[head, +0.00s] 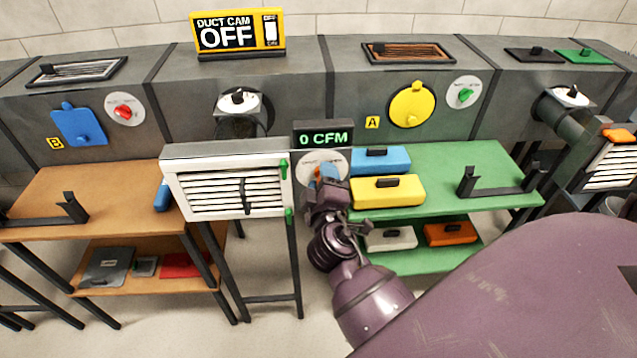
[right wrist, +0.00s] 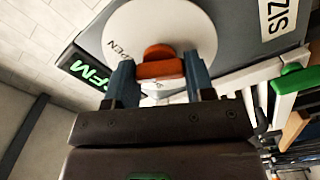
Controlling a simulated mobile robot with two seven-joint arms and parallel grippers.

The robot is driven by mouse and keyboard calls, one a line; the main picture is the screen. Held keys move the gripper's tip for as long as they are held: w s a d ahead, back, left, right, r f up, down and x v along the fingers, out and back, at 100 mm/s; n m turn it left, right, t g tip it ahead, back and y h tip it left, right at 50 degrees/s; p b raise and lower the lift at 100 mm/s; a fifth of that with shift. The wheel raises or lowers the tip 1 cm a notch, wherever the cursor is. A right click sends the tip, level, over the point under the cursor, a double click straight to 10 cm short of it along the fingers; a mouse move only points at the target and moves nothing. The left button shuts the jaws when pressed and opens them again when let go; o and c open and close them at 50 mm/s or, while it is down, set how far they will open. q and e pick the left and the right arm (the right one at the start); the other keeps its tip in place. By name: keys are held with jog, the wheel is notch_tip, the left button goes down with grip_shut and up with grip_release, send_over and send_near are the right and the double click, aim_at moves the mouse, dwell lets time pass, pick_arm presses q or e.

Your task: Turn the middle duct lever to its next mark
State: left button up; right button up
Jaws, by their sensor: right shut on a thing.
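An orange-red lever (right wrist: 160,67) sits on a round white dial plate (right wrist: 190,32) printed with "OPEN" in the right wrist view. In the head view this dial (head: 309,160) is on the middle duct's front, just below the "0 CFM" display (head: 323,138). My right gripper (head: 326,176) has its blue fingers on either side of the lever and is shut on it; the gripper also shows in the right wrist view (right wrist: 160,82). In the head view the gripper hides most of the lever, and the dial's other marks are partly covered. My left gripper is out of view.
A white louvred vent (head: 230,185) stands left of my right gripper. Blue (head: 381,160) and yellow (head: 388,190) boxes lie close on its right, on the green table (head: 440,185). A sign (head: 238,35) reads "DUCT CAM OFF".

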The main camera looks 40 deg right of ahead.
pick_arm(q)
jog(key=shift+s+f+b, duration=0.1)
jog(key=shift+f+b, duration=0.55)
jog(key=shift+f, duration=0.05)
pick_arm(e)
jog(key=shift+f+m, duration=0.1)
jog(key=shift+m, duration=1.5)
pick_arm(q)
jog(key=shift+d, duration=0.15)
pick_arm(e)
jog(key=o, duration=0.9)
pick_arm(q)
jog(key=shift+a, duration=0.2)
pick_arm(e)
jog(key=shift+s, duration=0.1)
